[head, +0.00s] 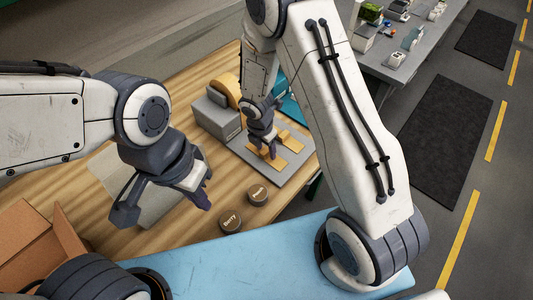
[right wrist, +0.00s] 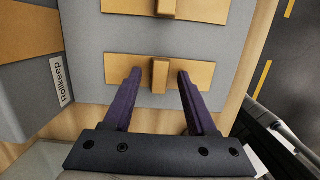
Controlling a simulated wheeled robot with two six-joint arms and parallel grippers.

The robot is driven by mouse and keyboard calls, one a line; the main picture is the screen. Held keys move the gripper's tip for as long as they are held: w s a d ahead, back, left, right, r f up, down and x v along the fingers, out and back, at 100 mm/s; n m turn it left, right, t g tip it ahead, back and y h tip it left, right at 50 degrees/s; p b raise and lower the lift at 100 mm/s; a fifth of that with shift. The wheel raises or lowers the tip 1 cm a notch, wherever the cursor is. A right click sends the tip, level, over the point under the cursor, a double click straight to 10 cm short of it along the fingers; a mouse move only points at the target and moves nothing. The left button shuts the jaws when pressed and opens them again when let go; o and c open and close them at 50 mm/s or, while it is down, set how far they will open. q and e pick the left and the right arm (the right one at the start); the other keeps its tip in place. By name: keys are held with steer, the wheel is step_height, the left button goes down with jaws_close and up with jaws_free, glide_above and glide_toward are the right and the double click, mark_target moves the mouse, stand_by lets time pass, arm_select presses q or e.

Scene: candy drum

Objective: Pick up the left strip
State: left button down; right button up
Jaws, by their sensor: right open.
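Flat orange strips with raised middle tabs lie on a grey board. The nearer strip (head: 267,165) shows by my right gripper (head: 271,152); a farther strip (head: 291,141) lies up and right of it. In the right wrist view, one strip (right wrist: 118,70) lies just past my right gripper (right wrist: 159,75), which is open with its purple fingers either side of the tab. Another strip (right wrist: 205,13) is cut by the top edge. I cannot tell whether the fingers touch the tab. My left gripper (head: 165,206) is open and empty over a pale sheet, left of the strips.
A grey dispenser (head: 214,117) with an orange roll (head: 226,91) stands left of the board (head: 290,172). Two dark round tins (head: 231,220) (head: 257,195) are on the wooden table (head: 180,232). An open cardboard box (head: 32,240) is at lower left.

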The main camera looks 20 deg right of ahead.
jaws_close()
steer(key=shift+r, duration=0.1)
